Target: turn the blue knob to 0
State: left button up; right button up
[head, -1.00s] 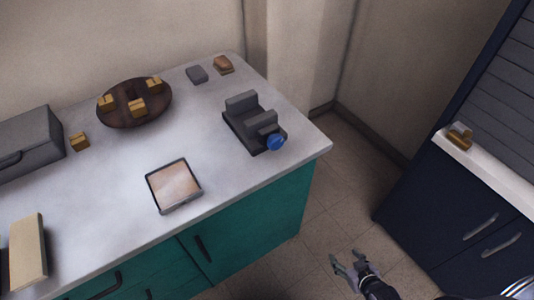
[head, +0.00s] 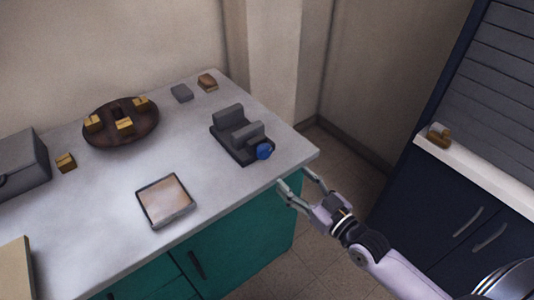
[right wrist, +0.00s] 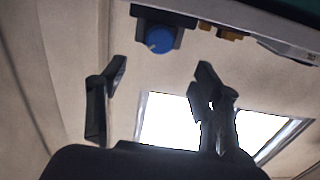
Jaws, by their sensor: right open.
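The blue knob (head: 264,151) sits on the front end of a dark grey vise-like device (head: 240,138) near the right corner of the counter. In the right wrist view the knob (right wrist: 159,38) shows face-on with a small light mark low on its face, beyond and between my fingers. My right gripper (head: 298,180) is open and empty beside the counter's front right edge, a little in front of the knob and apart from it. Its two fingers also show in the right wrist view (right wrist: 160,85). I cannot read any scale around the knob. My left gripper is not in view.
The pale counter (head: 95,215) also holds a square framed tray (head: 165,200), a round brown dish (head: 120,135) with yellowish blocks, and a grey box (head: 20,160). A dark blue cabinet (head: 430,200) stands at the right. Open floor lies between it and the counter.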

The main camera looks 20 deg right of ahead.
aim_at(266, 154)
jog(key=x, duration=1.2)
jog(key=shift+f, duration=0.1)
jog(key=shift+c, duration=0.6)
jog(key=c, duration=1.1)
jog(key=shift+o, duration=0.2)
jog(key=shift+n+p, duration=0.4)
jog(key=shift+p, duration=0.05)
jog(key=n+p, duration=0.1)
jog(key=n, duration=0.2)
jog(key=shift+n+p, duration=0.3)
jog(key=n+p, duration=0.1)
jog(key=n, duration=0.3)
jog(key=shift+n, duration=0.4)
